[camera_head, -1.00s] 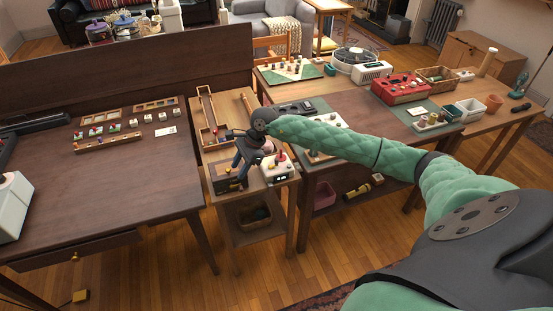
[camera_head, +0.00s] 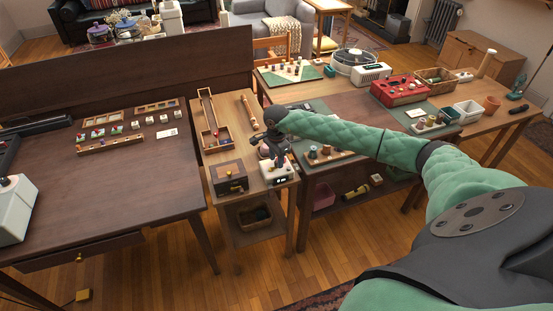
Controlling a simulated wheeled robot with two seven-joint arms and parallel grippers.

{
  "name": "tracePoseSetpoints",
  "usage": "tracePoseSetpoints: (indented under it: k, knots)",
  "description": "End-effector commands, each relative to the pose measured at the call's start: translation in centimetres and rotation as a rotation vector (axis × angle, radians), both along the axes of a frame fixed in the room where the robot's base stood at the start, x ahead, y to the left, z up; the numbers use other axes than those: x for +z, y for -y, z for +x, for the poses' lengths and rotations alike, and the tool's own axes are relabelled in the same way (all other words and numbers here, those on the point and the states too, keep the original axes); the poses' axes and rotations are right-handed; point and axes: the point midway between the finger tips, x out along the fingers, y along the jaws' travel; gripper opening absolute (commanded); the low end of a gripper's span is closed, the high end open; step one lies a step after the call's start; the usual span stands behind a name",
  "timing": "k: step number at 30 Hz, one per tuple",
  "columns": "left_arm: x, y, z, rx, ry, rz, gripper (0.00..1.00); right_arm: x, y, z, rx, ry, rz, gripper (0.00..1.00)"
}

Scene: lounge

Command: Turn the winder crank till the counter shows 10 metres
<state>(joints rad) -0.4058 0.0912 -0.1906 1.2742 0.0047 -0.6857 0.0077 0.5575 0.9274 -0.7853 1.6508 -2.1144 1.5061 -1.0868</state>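A small white device (camera_head: 269,178) with a dark display on its front stands at the front right of the narrow wooden table. It looks like the winder with its counter, but the digits are too small to read. My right gripper (camera_head: 278,164) points down over the top of this device and hides most of it, including any crank there. I cannot tell whether its fingers touch or hold anything. My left gripper is out of view.
The large brown table (camera_head: 100,190) at left has much bare surface.

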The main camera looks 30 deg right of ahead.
Motion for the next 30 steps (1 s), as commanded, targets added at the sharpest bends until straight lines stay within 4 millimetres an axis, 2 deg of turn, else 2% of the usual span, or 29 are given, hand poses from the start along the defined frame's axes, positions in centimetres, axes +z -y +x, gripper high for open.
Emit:
tracePoseSetpoints:
  k: [6, 16, 17, 22, 30]
  knots:
    - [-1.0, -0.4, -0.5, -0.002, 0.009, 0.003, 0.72, -1.3, 0.0, 0.0, -0.001, -0.001, 0.0, 0.39]
    - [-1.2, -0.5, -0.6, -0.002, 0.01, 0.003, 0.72, -1.6, 0.0, 0.0, 0.0, 0.0, 0.0, 0.39]
    - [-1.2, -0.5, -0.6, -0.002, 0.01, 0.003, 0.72, -1.6, 0.0, 0.0, 0.0, 0.0, 0.0, 0.35]
    - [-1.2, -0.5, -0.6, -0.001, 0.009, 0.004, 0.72, -1.6, 0.0, 0.0, 0.0, 0.0, 0.0, 0.01]
    - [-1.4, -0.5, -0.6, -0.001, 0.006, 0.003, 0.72, -1.7, 0.0, 0.0, -0.011, 0.0, 0.0, 0.0]
